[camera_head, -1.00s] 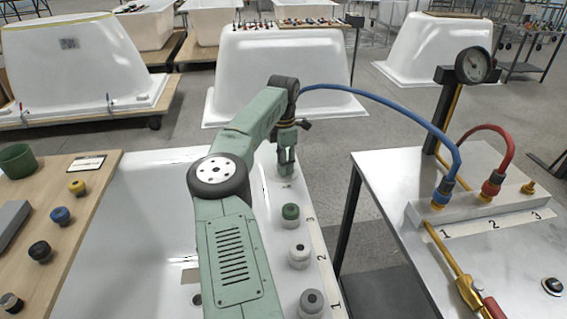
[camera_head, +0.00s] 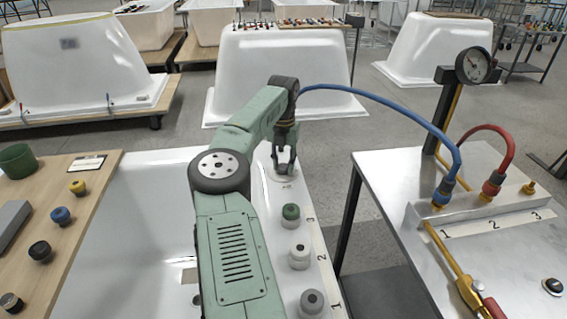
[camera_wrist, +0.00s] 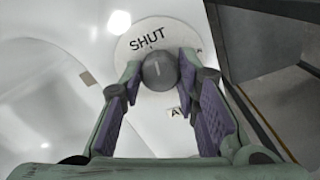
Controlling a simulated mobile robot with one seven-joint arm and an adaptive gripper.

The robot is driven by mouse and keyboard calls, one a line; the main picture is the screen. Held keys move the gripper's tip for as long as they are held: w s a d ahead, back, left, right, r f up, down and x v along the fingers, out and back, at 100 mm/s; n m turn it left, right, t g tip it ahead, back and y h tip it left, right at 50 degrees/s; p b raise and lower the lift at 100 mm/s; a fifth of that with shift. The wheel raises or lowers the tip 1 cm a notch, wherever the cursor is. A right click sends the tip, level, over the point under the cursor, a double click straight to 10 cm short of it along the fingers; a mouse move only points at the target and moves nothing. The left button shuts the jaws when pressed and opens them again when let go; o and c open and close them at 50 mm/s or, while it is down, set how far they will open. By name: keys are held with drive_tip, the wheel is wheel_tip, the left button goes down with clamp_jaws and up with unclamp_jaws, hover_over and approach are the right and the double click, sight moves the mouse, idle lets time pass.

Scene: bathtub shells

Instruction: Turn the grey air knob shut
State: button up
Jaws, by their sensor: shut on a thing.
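The grey air knob (camera_wrist: 158,72) sits on a round white plate (camera_wrist: 190,38) in the wrist view. Black letters "SHUT" stand on the plate above the knob. A pale line on the knob's top runs nearly up and down in the picture, roughly toward these letters. My gripper (camera_wrist: 159,62) has one finger on each side of the knob and is shut on it.
A metal table (camera_head: 400,165) with hoses and a gauge (camera_head: 473,66) stands right. A wooden board (camera_head: 85,215) with several knobs lies left.

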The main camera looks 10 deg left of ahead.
sight(283, 165)
drive_tip(key=shift+n, duration=1.1)
drive_tip(key=o, duration=1.2)
drive_tip(key=shift+c, duration=0.2)
drive_tip(key=shift+r, duration=0.1)
wheel_tip(283, 165, up, 12)
